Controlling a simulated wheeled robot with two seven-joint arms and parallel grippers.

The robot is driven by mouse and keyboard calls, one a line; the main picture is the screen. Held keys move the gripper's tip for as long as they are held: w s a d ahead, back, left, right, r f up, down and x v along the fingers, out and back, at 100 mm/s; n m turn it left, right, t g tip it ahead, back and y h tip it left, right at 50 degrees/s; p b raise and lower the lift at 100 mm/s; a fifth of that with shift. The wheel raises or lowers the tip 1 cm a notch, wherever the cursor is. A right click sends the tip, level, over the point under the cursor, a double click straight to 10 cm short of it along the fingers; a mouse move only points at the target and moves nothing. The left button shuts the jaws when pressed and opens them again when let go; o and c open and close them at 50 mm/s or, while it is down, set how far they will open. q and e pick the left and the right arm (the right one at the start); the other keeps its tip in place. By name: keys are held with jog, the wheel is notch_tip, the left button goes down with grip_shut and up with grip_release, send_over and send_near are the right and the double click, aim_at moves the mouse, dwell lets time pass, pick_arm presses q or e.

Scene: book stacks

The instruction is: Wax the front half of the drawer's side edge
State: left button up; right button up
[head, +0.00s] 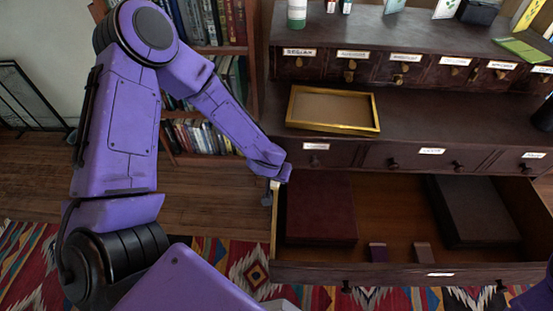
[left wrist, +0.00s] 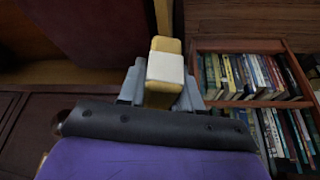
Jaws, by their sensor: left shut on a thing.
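The open drawer (head: 390,225) extends from the dark cabinet. Its left side edge (head: 274,232) shows as a pale narrow strip running toward the front. My left gripper (head: 270,191) is over the rear part of that left side, pointing down. In the left wrist view, the left gripper (left wrist: 163,88) is shut on a small cream-and-yellow block (left wrist: 166,68), which looks like the wax. A pale strip of drawer edge (left wrist: 163,14) appears just beyond the block. Whether the block touches the edge cannot be told. My right gripper is not in view.
Inside the drawer lie a dark red book (head: 320,208), a dark book (head: 475,212) and two small blocks (head: 378,252). A gold-framed tray (head: 333,108) sits on the cabinet ledge above. A bookcase (head: 205,140) stands behind left.

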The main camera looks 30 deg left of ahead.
pick_arm(q)
jog(key=shift+f+b, duration=0.45)
jog(key=shift+f, duration=0.45)
